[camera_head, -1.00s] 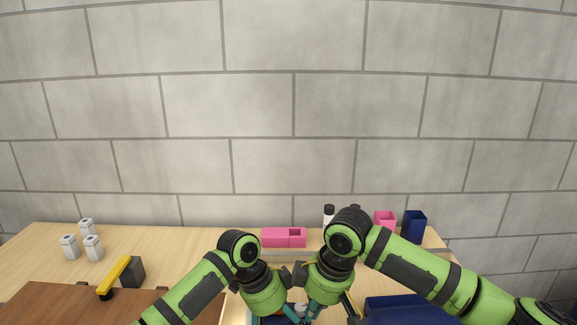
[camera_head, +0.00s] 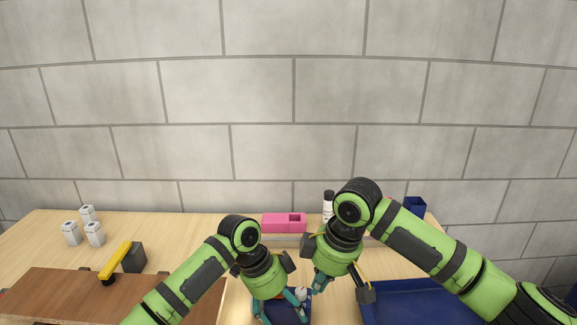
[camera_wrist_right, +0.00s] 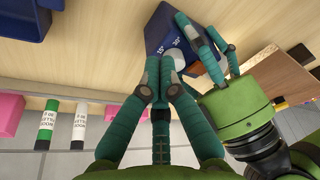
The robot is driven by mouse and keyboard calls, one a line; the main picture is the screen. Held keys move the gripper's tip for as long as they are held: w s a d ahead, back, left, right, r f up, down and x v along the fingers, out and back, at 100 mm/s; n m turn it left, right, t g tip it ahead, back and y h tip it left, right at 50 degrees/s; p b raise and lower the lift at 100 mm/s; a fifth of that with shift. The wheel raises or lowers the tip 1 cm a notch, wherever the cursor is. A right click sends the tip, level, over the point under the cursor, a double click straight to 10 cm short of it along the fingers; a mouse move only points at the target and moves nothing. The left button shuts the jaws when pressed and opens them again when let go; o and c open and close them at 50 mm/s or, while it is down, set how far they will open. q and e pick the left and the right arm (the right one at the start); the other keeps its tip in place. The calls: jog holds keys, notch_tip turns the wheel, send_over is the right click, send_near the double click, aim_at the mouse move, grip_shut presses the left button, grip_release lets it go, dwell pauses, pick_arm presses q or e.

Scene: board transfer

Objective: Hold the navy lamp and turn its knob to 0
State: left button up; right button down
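The navy lamp (camera_wrist_right: 158,30) is a dark blue box with dial numbers and a pale knob (camera_wrist_right: 180,58). In the head view the lamp (camera_head: 303,309) is low in the middle, partly hidden by my left gripper. My left gripper (camera_head: 282,312) has its teal fingers against the lamp and seems closed on it; the wrist view also shows its fingers (camera_wrist_right: 207,38) across the lamp, covering part of its face. My right gripper (camera_wrist_right: 159,68) has its fingertips together just beside the knob; whether they touch it cannot be told. It also shows in the head view (camera_head: 320,285).
A pink block (camera_head: 283,223) and a black-capped marker (camera_head: 328,206) stand at the back. A navy tray (camera_head: 415,302) lies right, a navy cup (camera_head: 415,204) behind it. Left are several white pieces (camera_head: 88,213), a yellow-handled tool (camera_head: 115,260) and a brown board (camera_head: 60,297).

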pick_arm(q)
jog(key=shift+f, duration=0.1)
pick_arm(e)
jog(key=shift+w+a+v, duration=0.1)
jog(key=shift+a+v, duration=0.1)
jog(key=shift+v, duration=0.7)
jog(key=shift+w+a+v, duration=0.1)
jog(key=shift+a+v, duration=0.05)
jog(key=shift+v, duration=0.75)
jog(key=shift+r, duration=0.1)
pick_arm(q)
jog(key=o, duration=1.1)
jog(key=shift+p+v, duration=0.75)
jog(key=shift+v, duration=0.05)
jog(key=p+v, duration=0.6)
jog(key=shift+r, duration=0.3)
pick_arm(e)
jog(key=w+a+v, duration=0.1)
jog(key=v, duration=0.6)
jog(key=shift+a+r, duration=0.25)
jog(key=shift+r, duration=0.2)
pick_arm(q)
jog(key=shift+f, duration=0.15)
pick_arm(e)
jog(key=shift+s+f, duration=0.1)
jog(key=shift+f, duration=0.05)
